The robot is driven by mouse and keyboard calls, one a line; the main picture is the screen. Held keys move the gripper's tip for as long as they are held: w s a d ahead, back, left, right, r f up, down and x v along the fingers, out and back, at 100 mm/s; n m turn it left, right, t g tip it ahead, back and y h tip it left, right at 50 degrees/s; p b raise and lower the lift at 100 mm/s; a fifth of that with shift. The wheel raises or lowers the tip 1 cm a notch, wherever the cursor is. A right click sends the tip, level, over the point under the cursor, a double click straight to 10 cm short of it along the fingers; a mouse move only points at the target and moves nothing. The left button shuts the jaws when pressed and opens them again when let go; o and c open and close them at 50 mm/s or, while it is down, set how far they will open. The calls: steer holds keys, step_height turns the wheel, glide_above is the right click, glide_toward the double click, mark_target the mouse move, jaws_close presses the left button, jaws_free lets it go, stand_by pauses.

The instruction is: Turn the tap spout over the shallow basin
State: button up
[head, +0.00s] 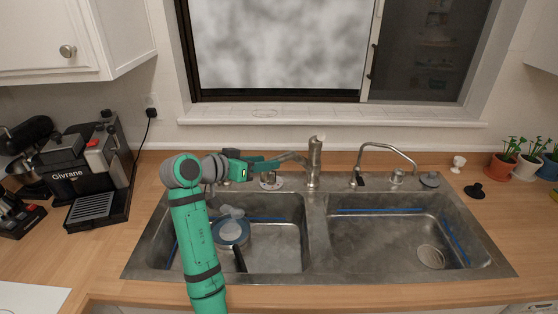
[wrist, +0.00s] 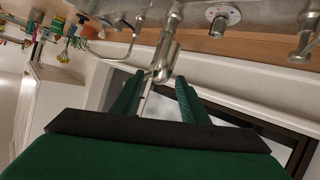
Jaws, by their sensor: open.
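The metal tap (head: 314,165) stands upright behind the divider of a double sink. Its spout (head: 292,157) points left, over the back of the left basin (head: 280,256). The right basin (head: 385,235) is empty apart from its drain; I cannot clearly tell which basin is shallower. My gripper (head: 276,162) is open at the left of the tap, with its fingertips by the spout's end. In the wrist view the green fingers (wrist: 157,88) lie to either side of the spout tip (wrist: 160,70); contact is not clear.
A pan (head: 231,232) with a dark handle sits in the left basin, partly behind my arm. A thin curved second tap (head: 386,148) stands right of the main tap. A coffee machine (head: 90,170) is on the left counter, potted plants (head: 503,160) on the right. The window is behind.

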steer(key=x, duration=0.6)
steer(key=shift+w+d+f, duration=0.1)
steer(key=shift+w+d, duration=0.05)
steer(key=shift+d, duration=0.1)
jaws_close()
